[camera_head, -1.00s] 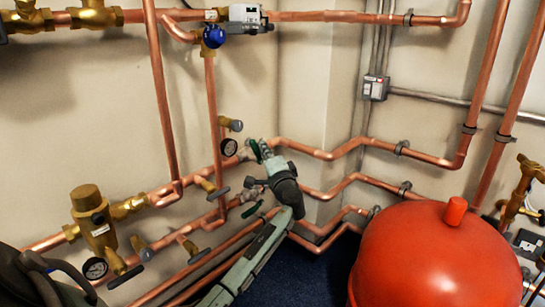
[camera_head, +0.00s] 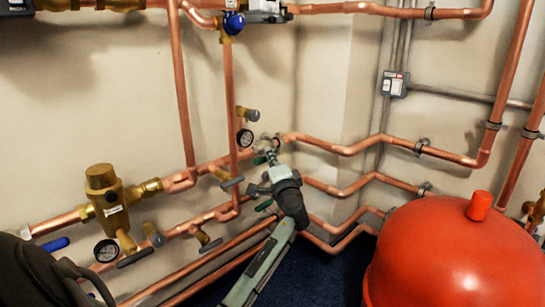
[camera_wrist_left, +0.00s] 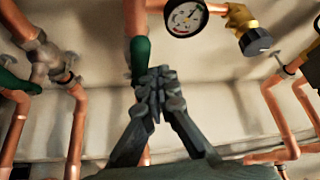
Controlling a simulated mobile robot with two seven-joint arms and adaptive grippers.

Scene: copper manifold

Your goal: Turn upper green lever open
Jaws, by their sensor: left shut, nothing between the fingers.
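The upper green lever (camera_wrist_left: 140,58) points downward on a copper pipe in the left wrist view, beside the gauge. In the head view it is a small green patch (camera_head: 260,160), partly hidden by my gripper. My left gripper (camera_wrist_left: 158,88) is shut and empty, its fingertips at the lever's lower end; I cannot tell whether they touch it. In the head view the gripper (camera_head: 272,158) reaches up from below. The lower green lever (camera_head: 264,205) lies below it, left of my wrist; a green lever (camera_wrist_left: 18,82) shows at the wrist view's left edge. My right gripper is out of view.
A round gauge (camera_wrist_left: 186,18) is close to the upper lever. Copper pipes (camera_head: 330,148) run along the wall and corner around my gripper. A large red tank (camera_head: 450,255) stands at the right. A brass valve body (camera_head: 105,200) is at the left.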

